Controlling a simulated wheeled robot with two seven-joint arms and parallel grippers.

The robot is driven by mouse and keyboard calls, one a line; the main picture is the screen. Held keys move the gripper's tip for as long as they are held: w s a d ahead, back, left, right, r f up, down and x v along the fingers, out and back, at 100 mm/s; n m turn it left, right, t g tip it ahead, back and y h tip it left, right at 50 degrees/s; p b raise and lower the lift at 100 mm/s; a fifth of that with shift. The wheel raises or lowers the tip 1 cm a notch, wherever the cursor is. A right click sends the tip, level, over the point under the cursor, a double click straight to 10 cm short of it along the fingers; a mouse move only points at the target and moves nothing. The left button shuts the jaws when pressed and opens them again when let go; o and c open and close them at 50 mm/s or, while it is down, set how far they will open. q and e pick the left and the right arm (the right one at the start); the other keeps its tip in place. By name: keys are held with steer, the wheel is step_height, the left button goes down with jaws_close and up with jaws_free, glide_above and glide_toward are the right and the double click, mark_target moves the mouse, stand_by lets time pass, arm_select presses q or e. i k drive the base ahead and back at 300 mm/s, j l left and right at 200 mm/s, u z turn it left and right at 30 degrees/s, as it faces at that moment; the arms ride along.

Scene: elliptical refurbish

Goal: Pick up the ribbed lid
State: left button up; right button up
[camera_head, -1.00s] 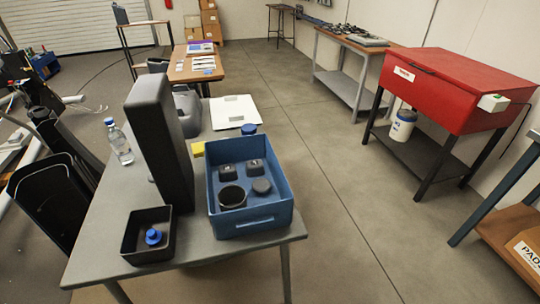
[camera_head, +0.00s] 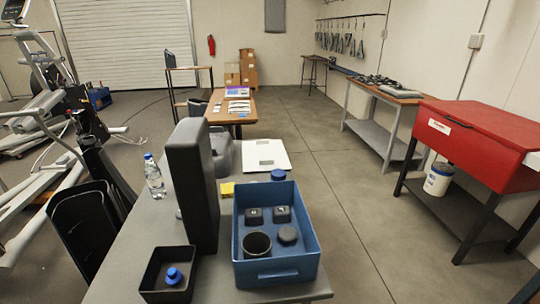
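No lid shows clear ribs at this size, so I cannot tell which one is the ribbed lid. A blue knob-like cap (camera_head: 173,276) sits in the small black tray (camera_head: 150,290) at the front left. A round blue lid-like thing (camera_head: 278,174) shows just behind the bin's far wall; what it rests on is hidden. Neither of my grippers is in view.
The grey table (camera_head: 218,285) carries a tall dark upright block (camera_head: 193,185), a water bottle (camera_head: 154,177), a yellow block (camera_head: 227,189) and a white flat scale (camera_head: 265,155). Two small black pieces (camera_head: 268,215) are in the bin. Open floor (camera_head: 350,200) lies to the right.

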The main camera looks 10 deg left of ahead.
mark_target(262, 154)
steer(key=i+l+z, duration=0.4)
steer(key=l+z, duration=0.2)
steer(key=l, duration=0.2)
steer(key=i+l+z, duration=0.35)
steer(key=i+l+u, duration=0.15)
steer(key=i+l, duration=0.15)
steer(key=i, duration=0.2)
steer(key=i+l+u, duration=0.15)
steer(key=i+l, duration=0.25)
steer(key=i+j+u, duration=0.2)
steer(key=i+u, duration=0.75)
steer(key=i+l+u, duration=0.15)
steer(key=i+u, duration=0.3)
steer(key=i+l+u, duration=0.1)
steer(key=i+u, duration=0.3)
steer(key=i+l+u, duration=0.15)
steer(key=u, duration=0.3)
steer(key=i+l+u, duration=0.55)
steer(key=l+u, duration=0.25)
steer(key=i+l+u, duration=0.2)
steer(key=u, duration=0.25)
steer(key=l+u, duration=0.4)
steer(key=l, duration=0.15)
steer(key=i+l, duration=0.05)
